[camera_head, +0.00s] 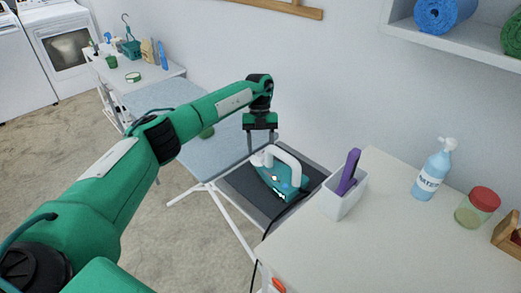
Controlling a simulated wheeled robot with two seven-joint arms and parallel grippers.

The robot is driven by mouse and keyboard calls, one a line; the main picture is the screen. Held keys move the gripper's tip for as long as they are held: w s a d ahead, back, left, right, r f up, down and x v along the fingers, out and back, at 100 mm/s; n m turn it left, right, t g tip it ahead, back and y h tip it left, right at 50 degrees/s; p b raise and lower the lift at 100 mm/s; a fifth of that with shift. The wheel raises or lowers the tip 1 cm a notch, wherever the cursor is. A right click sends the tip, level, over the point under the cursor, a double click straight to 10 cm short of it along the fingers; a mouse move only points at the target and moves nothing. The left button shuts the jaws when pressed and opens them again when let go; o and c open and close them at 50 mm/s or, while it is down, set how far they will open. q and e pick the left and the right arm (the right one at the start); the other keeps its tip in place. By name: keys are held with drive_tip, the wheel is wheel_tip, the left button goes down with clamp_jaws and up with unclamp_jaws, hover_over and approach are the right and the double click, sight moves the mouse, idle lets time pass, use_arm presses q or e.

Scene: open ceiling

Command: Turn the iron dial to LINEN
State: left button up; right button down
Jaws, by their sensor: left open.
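The teal and white iron (284,176) rests on a dark pad (240,185) at the near end of the blue ironing board (190,112). Its white handle arches over the body. A small light spot shows on its top, but the dial and its markings are too small to read. My left gripper (262,148) points down with its two fingers apart, over the back left part of the iron. Whether the fingers touch the iron is unclear. The gripper is empty. My right gripper is not in view.
A white table (390,255) at the right holds a white box (343,196) with a purple item, a blue spray bottle (432,172) and a red-lidded jar (476,207). A dark cord runs down from the iron. The wall is close behind the board.

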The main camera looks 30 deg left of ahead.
use_arm(q)
drive_tip(key=b+v, duration=0.1)
drive_tip(key=v, duration=1.1)
drive_tip(key=shift+b, duration=0.4)
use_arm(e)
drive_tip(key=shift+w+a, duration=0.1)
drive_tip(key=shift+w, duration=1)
use_arm(q)
drive_tip(key=shift+r, duration=0.1)
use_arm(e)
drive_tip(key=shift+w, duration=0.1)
